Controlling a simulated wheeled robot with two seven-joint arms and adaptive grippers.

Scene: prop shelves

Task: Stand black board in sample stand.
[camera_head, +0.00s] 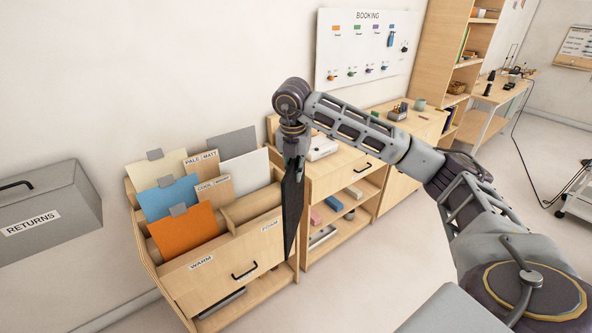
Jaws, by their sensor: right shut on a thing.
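A black board (292,208) hangs upright, seen nearly edge-on, from my right gripper (294,160), which is shut on its top edge. The board is in front of the right end of the wooden sample stand (221,261), near the FOAM label; I cannot tell whether it touches the stand. The stand holds an orange board (183,232), a blue board (166,200), a cream board (150,174), a white board (251,172) and a grey board (238,143). A compartment at its front right, behind the FOAM label, looks empty. My left gripper is not in view.
A grey RETURNS box (48,212) is on the left. A wooden cabinet (318,184) with shelves stands right of the stand. A BOOKING board (366,47) hangs on the wall. The floor (352,283) in front is clear.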

